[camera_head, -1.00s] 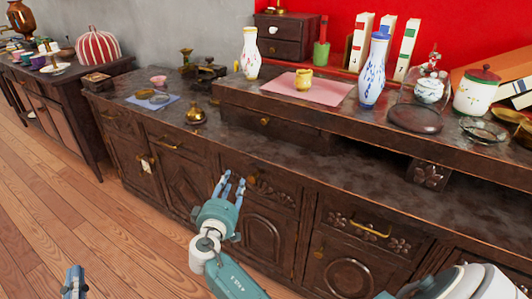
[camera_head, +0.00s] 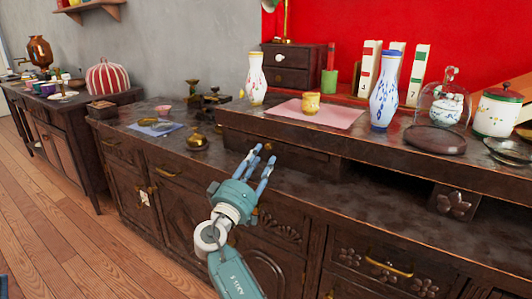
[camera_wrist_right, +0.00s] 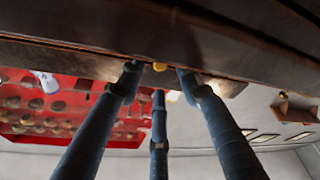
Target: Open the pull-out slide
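The pull-out slide (camera_head: 300,158) is a dark wooden front under the raised top of the sideboard, and it sits flush in its frame. Its small brass knob (camera_wrist_right: 160,67) shows in the right wrist view between my fingertips; in the head view my fingers hide it. My right gripper (camera_head: 262,155) has its three blue fingers spread and pointing at the slide front. In the right wrist view the right gripper (camera_wrist_right: 158,82) is open around the knob's place; I cannot tell whether a finger touches it. Only a sliver, perhaps my left gripper, shows at the head view's lower left edge.
On the raised top (camera_head: 240,112) stand a white vase (camera_head: 256,80), a yellow cup (camera_head: 312,103) on a pink cloth and a blue-patterned vase (camera_head: 384,95). A brass pot (camera_head: 197,141) stands on the lower counter, left of my right gripper. The wooden floor at left is clear.

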